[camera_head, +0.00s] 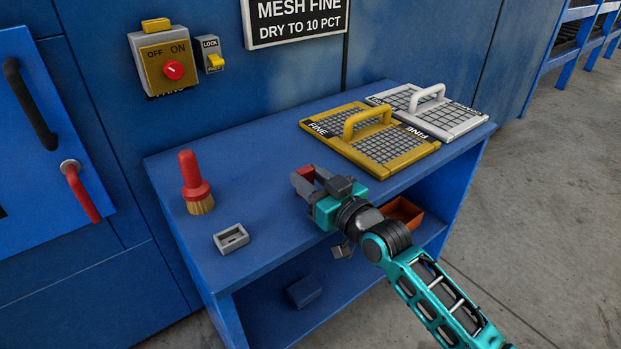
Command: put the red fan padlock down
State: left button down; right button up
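The red fan padlock (307,171) shows only as a small red piece between the fingers of my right gripper (309,183). The fingers look closed on it and hide most of it. The gripper is over the front middle of the blue bench top (270,215); I cannot tell whether the padlock touches the surface. My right arm comes in from the lower right. My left gripper is not in view.
On the bench stand a red-handled brush (195,185), a small grey holder (231,238), a yellow mesh screen (400,155) and a white one (455,118). A switch box (150,50) is on the wall. An orange-brown bin (408,212) and dark blue box (303,292) sit below.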

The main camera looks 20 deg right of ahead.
jog(key=o, duration=0.4)
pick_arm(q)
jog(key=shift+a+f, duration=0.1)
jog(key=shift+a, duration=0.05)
pick_arm(e)
jog(key=shift+r, duration=0.1)
jog(key=p+v, duration=0.1)
jog(key=v, duration=1.1)
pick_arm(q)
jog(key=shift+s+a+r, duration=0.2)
pick_arm(e)
jog(key=s+a+f+g+h, duration=0.1)
jog(key=s+f+g, duration=0.1)
jog(key=s+f, duration=0.2)
jog(key=s+a+f+m+g+h, duration=0.1)
jog(key=s+f+g, duration=0.1)
jog(key=f, duration=0.6)
jog(key=s+a+f+g+h, duration=0.1)
jog(key=s+f+g, duration=0.1)
jog(key=s+f, duration=0.3)
jog(key=shift+s+a+f, duration=0.15)
jog(key=shift+f, duration=0.25)
jog(key=shift+s+a+f, duration=0.15)
jog(key=shift+f, duration=0.2)
